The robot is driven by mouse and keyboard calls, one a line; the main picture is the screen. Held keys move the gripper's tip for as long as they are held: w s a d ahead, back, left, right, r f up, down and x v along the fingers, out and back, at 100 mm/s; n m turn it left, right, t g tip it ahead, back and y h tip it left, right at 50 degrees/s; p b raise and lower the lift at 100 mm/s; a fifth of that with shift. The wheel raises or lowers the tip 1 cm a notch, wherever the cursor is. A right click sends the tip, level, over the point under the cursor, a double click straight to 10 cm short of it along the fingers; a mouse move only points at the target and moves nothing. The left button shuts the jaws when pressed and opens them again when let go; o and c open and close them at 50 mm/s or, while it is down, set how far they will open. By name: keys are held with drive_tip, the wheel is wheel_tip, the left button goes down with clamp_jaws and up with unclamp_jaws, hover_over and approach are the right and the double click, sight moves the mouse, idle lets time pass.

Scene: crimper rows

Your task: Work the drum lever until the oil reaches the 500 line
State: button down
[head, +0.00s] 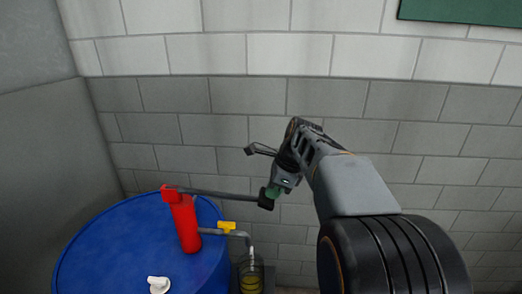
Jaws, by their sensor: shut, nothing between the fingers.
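A red hand pump (186,222) stands on a blue drum (125,245) at the lower left. Its grey lever (225,195) reaches right, close to level, to a dark end. My gripper (271,194) is shut at that end, touching or very close; I cannot tell which. Nothing shows between its fingers. A grey outlet pipe with a yellow valve (227,226) runs right and bends down over a clear jug (250,277). Yellow oil (251,284) shows low in the jug. The jug's bottom is cut off by the frame, and I cannot read the 500 line.
A white cap (158,284) sits on the drum top. A grey block wall (345,100) stands behind, and a plain grey panel (40,150) closes the left side. A green board (460,10) hangs at the upper right. My arm covers the lower right.

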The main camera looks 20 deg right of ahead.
drive_tip(key=shift+s+f+g, duration=0.2)
drive_tip(key=shift+f+g, duration=0.1)
drive_tip(key=shift+f, duration=0.5)
drive_tip(key=shift+d+r+p, duration=0.1)
drive_tip(key=shift+r+p, duration=0.25)
drive_tip(key=shift+p, duration=0.05)
drive_tip(key=p+v, duration=0.4)
drive_tip(key=v, duration=1)
drive_tip(key=shift+d+r, duration=0.25)
drive_tip(key=shift+d, duration=0.1)
drive_tip(key=shift+s, duration=0.1)
